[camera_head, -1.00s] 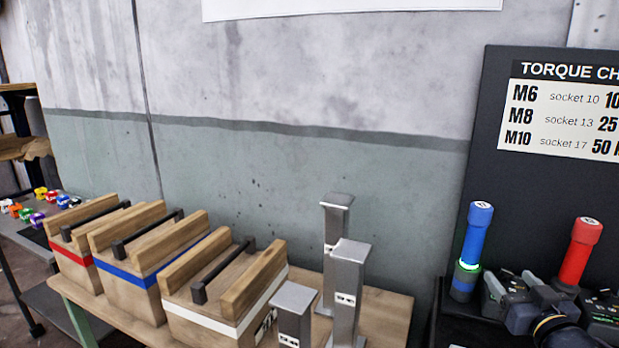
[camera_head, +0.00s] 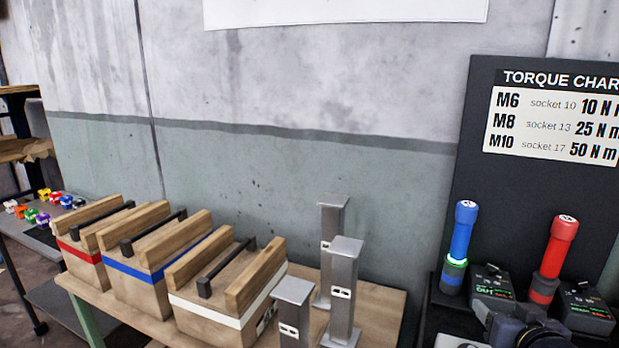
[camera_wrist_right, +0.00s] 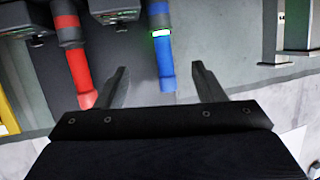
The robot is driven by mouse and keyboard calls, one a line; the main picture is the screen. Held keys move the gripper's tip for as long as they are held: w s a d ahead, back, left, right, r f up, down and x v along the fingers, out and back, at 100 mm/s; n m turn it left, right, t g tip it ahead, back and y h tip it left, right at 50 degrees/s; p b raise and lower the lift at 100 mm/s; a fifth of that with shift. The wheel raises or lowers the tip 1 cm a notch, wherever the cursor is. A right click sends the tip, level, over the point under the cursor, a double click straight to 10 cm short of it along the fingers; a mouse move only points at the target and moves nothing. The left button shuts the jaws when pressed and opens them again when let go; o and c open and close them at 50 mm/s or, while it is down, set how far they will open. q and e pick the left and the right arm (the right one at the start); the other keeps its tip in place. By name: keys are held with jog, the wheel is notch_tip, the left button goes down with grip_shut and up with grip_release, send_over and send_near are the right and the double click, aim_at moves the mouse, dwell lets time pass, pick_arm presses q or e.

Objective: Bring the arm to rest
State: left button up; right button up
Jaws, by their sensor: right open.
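My right gripper (camera_wrist_right: 162,82) is open, with its two fingers spread apart and nothing held between them. In the wrist view the end of a blue-handled tool (camera_wrist_right: 164,65) shows in line with the gap between the fingers, and a red-handled tool (camera_wrist_right: 80,65) is to its left. In the head view part of my dark right wrist (camera_head: 520,332) shows at the bottom right, in front of the blue tool (camera_head: 460,235) and the red tool (camera_head: 556,250), which stand upright. The fingertips cannot be made out there. My left gripper is not in view.
A dark torque chart board (camera_head: 475,165) stands behind the tools. Left of it, a wooden bench (camera_head: 385,310) bears several grey metal posts (camera_head: 343,280) and boxes with red, blue and white bands (camera_head: 210,318). A concrete wall (camera_head: 300,180) closes the back.

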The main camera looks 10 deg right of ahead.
jog(key=s+a+f+n+g+y+p, duration=0.1)
jog(key=s+a+f+g+y+p, duration=0.1)
jog(key=s+a, duration=0.7)
jog(key=s+a+f+g+y+p, duration=0.2)
jog(key=s+a+g+y, duration=0.3)
jog(key=s+a, duration=0.3)
jog(key=shift+s+a+n+g, duration=0.35)
jog(key=shift+a+n+g, duration=0.05)
jog(key=shift+a, duration=0.2)
jog(key=shift+s+a+f, duration=0.15)
jog(key=shift+s+a, duration=0.1)
jog(key=shift+c, duration=0.2)
